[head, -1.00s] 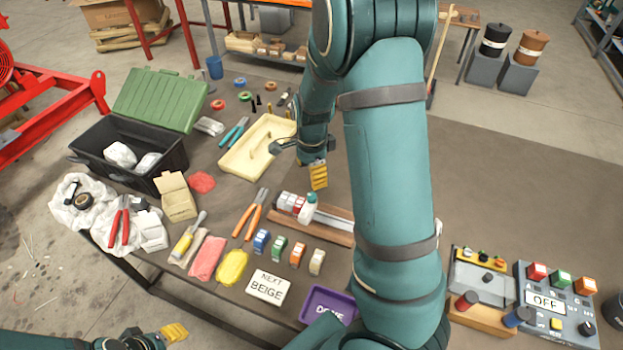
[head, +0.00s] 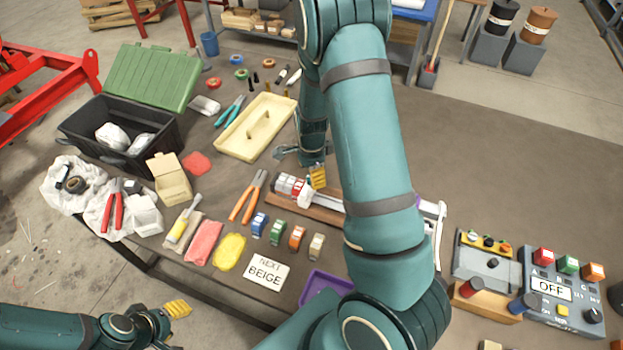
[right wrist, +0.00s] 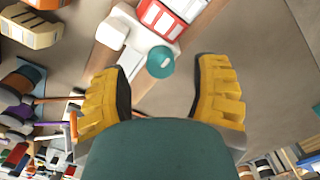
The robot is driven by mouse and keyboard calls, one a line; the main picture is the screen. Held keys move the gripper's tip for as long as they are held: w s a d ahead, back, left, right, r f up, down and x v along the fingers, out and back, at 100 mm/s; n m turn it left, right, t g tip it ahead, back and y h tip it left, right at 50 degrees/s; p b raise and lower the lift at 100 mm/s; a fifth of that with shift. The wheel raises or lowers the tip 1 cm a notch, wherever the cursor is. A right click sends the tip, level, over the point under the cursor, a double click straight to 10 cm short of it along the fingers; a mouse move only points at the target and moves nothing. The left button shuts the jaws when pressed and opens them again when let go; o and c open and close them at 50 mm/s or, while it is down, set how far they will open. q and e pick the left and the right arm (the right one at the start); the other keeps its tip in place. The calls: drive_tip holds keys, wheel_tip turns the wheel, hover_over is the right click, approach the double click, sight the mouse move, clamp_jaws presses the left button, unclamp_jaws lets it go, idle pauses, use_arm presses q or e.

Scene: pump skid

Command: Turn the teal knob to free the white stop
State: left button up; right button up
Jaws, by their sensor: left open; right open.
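The teal knob (right wrist: 160,62) shows in the right wrist view, on the edge of the white stop (right wrist: 133,38). The stop sits against a row of red and white blocks (right wrist: 168,16). In the head view the stop (head: 305,197) is at the right end of the blocks (head: 288,185) on a wooden rail base (head: 325,214); the knob is hidden there. My right gripper (right wrist: 163,78) is open, its yellow fingers to either side of the knob's line, apparently not touching it. It also shows in the head view (head: 318,178). My left gripper (head: 178,308) is open and empty at lower left.
A purple tray (head: 325,284) lies under my right arm. Orange pliers (head: 248,197) lie left. A control box (head: 565,290) stands at right. The back right bench is clear.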

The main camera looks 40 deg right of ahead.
drive_tip(key=shift+f, duration=1.2)
drive_tip(key=shift+c, duration=0.4)
clamp_jaws()
